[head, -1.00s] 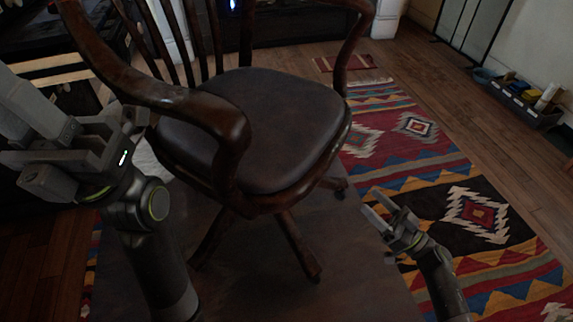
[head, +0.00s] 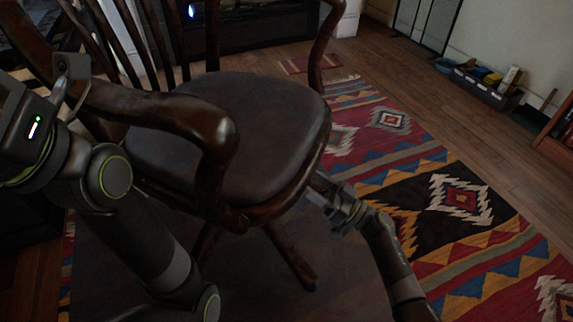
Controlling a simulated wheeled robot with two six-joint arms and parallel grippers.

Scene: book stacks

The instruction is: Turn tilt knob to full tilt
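A wooden swivel armchair with a dark leather seat (head: 225,115) stands in front of me. The tilt knob is not visible; the underside of the seat is hidden. My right gripper (head: 318,186) is at the right front edge of the seat, low beside its wooden rim. Its fingertips are partly hidden at the rim, and I cannot tell whether it touches the chair or how far it is open. My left gripper (head: 68,85) is at the left edge, near the chair's left armrest (head: 160,112); its fingers are only partly in view.
A patterned rug (head: 440,200) covers the floor to the right of the chair. A dark tray of small items (head: 487,84) lies by the right wall. A wooden shelf (head: 560,135) stands at the right edge. The rug area is clear.

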